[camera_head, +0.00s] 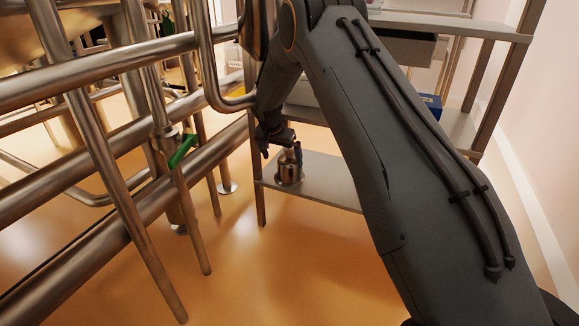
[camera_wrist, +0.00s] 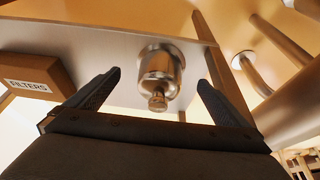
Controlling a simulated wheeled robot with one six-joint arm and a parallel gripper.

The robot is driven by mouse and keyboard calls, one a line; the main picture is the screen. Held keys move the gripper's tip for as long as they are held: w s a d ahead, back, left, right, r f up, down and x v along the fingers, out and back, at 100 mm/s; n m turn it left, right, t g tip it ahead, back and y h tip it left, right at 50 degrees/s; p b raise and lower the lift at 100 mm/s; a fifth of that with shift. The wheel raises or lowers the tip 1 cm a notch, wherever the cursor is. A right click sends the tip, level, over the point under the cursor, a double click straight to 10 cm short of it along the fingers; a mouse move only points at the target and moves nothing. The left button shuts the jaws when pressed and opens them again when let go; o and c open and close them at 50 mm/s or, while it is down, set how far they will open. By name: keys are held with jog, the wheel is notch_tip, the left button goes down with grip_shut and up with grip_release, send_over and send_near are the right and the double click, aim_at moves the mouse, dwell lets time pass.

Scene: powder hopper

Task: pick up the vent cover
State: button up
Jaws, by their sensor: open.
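The vent cover (camera_wrist: 160,70) looks like a shiny metal cylinder with a small knob. It stands on the low metal shelf (camera_wrist: 100,62). In the head view the vent cover (camera_head: 289,168) is on the shelf's left part, partly hidden by my gripper (camera_head: 281,146). In the wrist view my gripper (camera_wrist: 158,88) is open, with one finger to each side of the vent cover. I cannot tell how far the fingertips are from it in depth. Nothing is held.
A box labelled FILTERS (camera_wrist: 28,88) is at the left of the wrist view. Metal pipes (camera_head: 110,150) with a green valve handle (camera_head: 183,150) stand left of the shelf. A shelf post (camera_head: 258,185) is close to my gripper. A blue box (camera_head: 432,103) sits farther right.

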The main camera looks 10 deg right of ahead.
aim_at(283, 164)
jog(key=shift+w+f, duration=0.45)
jog(key=shift+f, duration=0.05)
jog(key=b+x, duration=0.2)
jog(key=x, duration=0.4)
jog(key=shift+b, duration=0.35)
jog(key=shift+w+b+x, duration=0.1)
jog(key=shift+b+x, duration=0.65)
jog(key=shift+x, duration=0.6)
jog(key=shift+w+b+x, duration=0.15)
jog(key=shift+b+x, duration=0.55)
jog(key=shift+x, duration=0.7)
jog(key=shift+d+r, duration=0.15)
jog(key=shift+d, duration=0.05)
jog(key=c, duration=1)
jog(key=shift+r, duration=0.1)
